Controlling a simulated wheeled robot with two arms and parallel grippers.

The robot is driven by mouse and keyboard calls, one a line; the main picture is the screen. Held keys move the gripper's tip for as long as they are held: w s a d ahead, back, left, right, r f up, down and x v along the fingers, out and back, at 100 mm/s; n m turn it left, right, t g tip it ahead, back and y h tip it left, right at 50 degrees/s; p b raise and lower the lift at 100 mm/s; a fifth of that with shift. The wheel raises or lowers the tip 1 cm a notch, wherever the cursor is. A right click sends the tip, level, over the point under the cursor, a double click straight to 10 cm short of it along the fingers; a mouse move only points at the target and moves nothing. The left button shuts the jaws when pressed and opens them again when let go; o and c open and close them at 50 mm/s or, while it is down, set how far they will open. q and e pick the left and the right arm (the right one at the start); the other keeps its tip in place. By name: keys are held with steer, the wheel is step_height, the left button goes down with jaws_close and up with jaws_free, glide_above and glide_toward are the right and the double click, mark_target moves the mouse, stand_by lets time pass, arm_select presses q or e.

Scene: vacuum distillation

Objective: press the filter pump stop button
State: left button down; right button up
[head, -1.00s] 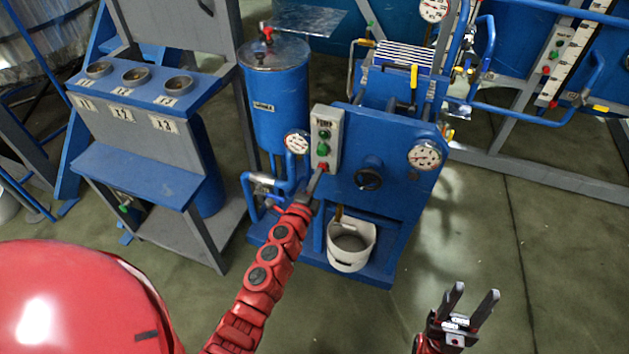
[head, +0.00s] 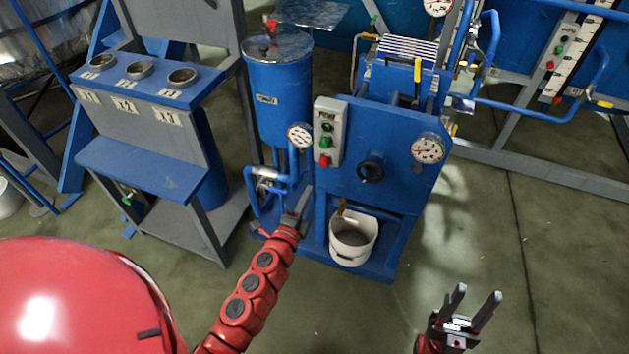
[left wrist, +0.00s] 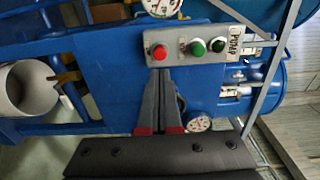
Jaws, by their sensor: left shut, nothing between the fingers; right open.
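The filter pump control box (head: 330,130) is a grey panel on the upper left of the blue filter unit. Its red stop button (head: 325,161) is at the bottom, below two green buttons (head: 326,134). The red button also shows in the left wrist view (left wrist: 159,52), just beyond the fingertips. My left gripper (head: 307,190) is shut and empty, below and apart from the box in the head view; its fingers show in the left wrist view (left wrist: 159,72). My right gripper (head: 476,298) is open and empty at the lower right, over the floor.
A white bucket (head: 353,239) stands in the unit's lower bay. A blue tank (head: 281,90) with pipes stands left of the box. The floor in front at right is clear.

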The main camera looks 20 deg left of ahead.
arm_select(q)
steer(key=shift+s+a, duration=0.15)
steer(key=shift+s, duration=1.95)
